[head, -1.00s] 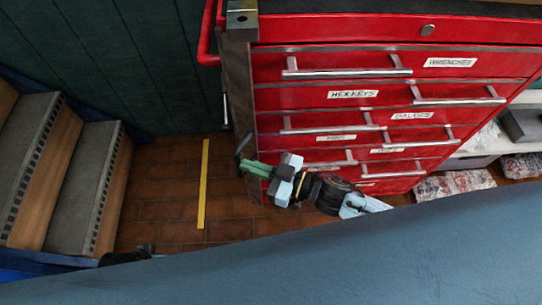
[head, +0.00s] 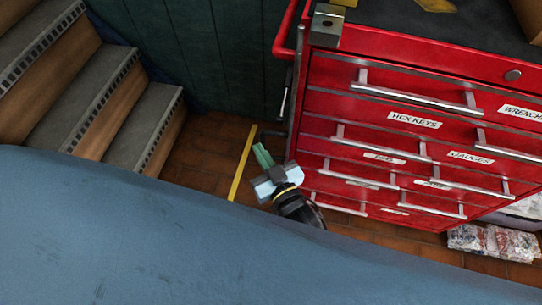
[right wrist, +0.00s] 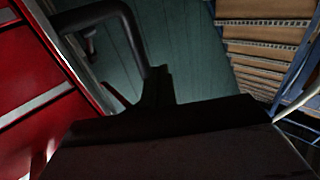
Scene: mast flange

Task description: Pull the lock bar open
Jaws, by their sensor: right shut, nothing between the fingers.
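The lock bar (head: 298,95) is a narrow grey metal upright along the left front edge of the red tool cabinet (head: 385,75). A metal block (head: 327,26) sits at its top. A dark handle-like piece (head: 272,133) sticks out left near its lower part. My right gripper (head: 262,155) has green fingers, shut and empty, just below that piece in the head view; I cannot tell if they touch. In the right wrist view the gripper (right wrist: 158,84) is a dark silhouette, with a bent dark tube (right wrist: 130,38) beyond it. My left gripper is not in view.
Cabinet drawers with long metal handles (head: 415,95) lie right of the bar. Wooden steps (head: 110,110) stand at the left. A yellow floor line (head: 242,163) crosses the tiles beside my gripper. A large blue surface (head: 150,230) fills the foreground.

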